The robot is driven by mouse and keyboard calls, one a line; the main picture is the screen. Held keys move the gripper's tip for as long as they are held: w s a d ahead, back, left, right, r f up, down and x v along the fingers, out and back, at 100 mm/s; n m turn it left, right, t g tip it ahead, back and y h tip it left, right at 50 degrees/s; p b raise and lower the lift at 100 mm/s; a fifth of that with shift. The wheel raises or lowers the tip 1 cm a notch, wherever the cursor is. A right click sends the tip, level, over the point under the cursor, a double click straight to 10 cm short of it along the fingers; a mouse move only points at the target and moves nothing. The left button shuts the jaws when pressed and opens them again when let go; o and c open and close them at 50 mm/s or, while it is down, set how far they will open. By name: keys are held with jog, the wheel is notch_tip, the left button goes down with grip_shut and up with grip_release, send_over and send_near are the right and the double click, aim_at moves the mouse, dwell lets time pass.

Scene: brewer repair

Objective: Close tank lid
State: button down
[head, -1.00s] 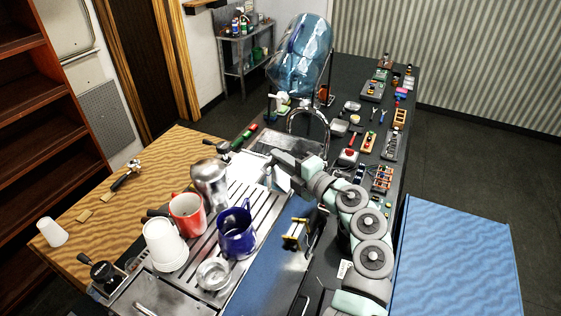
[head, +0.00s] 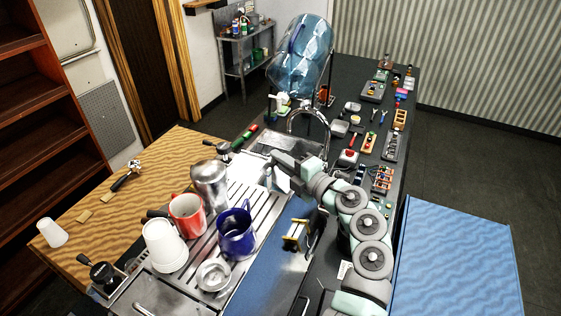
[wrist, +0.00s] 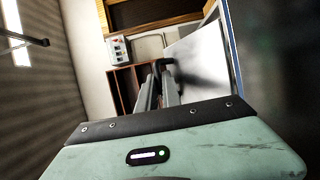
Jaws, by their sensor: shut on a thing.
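The tank lid shows in the wrist view as a pale metallic panel (wrist: 200,62), standing tilted to the right of the fingers. A small dark knob or handle sits at its left edge. My gripper (wrist: 164,78) is shut at this dark handle, its two fingers close together. In the head view my gripper (head: 272,178) is at the back right of the brewer (head: 185,262), by the end of its slatted cup tray. The wrist housing hides much of the contact there, and the lid's hinge and the tank opening are not clear.
On the brewer top stand a blue pitcher (head: 236,232), a red mug (head: 187,214), white cups (head: 164,246) and a steel canister (head: 210,184). A sink faucet (head: 310,124) and a large water bottle (head: 300,58) stand behind my gripper. Tools and parts cover the dark counter at right.

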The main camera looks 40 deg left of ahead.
jog(key=shift+s+a+r, duration=0.25)
jog(key=shift+a+r, duration=0.1)
jog(key=shift+r, duration=0.2)
jog(key=c, duration=1.8)
grip_release()
jog(key=shift+w+a+r, duration=0.1)
jog(key=shift+o, duration=1.3)
jog(key=shift+f, duration=0.2)
jog(key=shift+w+d+f, duration=0.15)
jog(key=shift+d, duration=0.05)
jog(key=shift+d, duration=0.25)
jog(key=b+v, duration=0.2)
jog(key=v, duration=0.8)
